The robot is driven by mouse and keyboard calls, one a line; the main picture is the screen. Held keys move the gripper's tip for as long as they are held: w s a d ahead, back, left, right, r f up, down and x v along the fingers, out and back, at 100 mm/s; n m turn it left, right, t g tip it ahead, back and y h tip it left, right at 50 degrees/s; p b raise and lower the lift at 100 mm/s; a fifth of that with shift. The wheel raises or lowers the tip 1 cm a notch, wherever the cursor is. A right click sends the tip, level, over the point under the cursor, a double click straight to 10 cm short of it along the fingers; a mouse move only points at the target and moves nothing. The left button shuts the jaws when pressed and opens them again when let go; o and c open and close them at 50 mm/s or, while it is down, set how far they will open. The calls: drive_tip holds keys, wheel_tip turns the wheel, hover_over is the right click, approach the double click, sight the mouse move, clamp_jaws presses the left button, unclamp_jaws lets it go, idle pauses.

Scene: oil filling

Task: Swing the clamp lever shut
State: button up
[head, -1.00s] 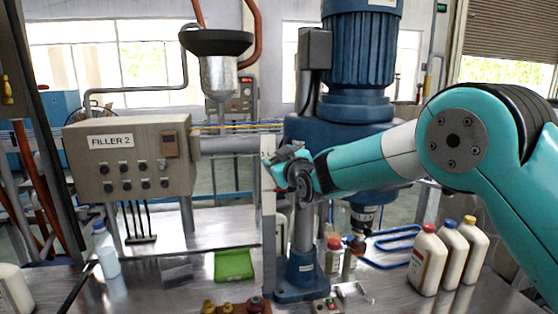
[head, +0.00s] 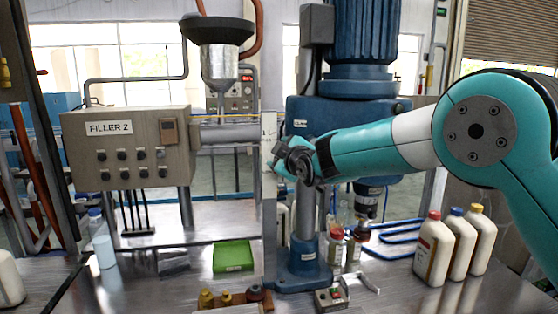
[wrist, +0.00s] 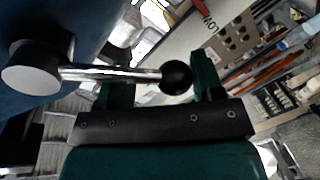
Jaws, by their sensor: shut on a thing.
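The clamp lever (wrist: 115,74) shows in the wrist view as a bright metal rod with a black ball knob (wrist: 177,78). It runs from a grey round hub (wrist: 30,68) on a dark blue body at the left. My gripper (wrist: 163,80) has its teal fingers on either side of the lever's end, and the knob sits close against the right finger. The exact contact is hard to see. In the head view my gripper (head: 282,160) is at the upright blue stand of the filler (head: 304,240), and the lever is hidden there.
White bottles (head: 434,250) stand at the right. The FILLER 2 control box (head: 128,150) is at the left. A narrow pale upright panel (head: 269,200) stands beside my gripper.

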drive_tip(key=shift+w+d+f+n+h+b, duration=0.2)
drive_tip(key=shift+d+f+n+h+b, duration=0.15)
drive_tip(key=shift+d+f+n+b, duration=0.55)
drive_tip(key=shift+w+d+f+n+h+b, duration=0.15)
drive_tip(key=shift+d+f+n+h+b, duration=0.4)
drive_tip(key=shift+n, duration=0.7)
drive_tip(key=shift+w+d+f+n+h+b, duration=0.2)
drive_tip(key=shift+d+f+n+b, duration=0.3)
drive_tip(key=shift+n+b, duration=0.5)
drive_tip(key=shift+f, duration=0.1)
drive_tip(key=o, duration=0.7)
drive_tip(key=shift+d, duration=0.1)
drive_tip(key=shift+c, duration=0.2)
drive_tip(key=shift+a, duration=0.25)
drive_tip(key=b+v, duration=0.5)
drive_tip(key=v, duration=1.2)
drive_tip(key=shift+s+d, duration=0.15)
drive_tip(key=shift+s, duration=0.05)
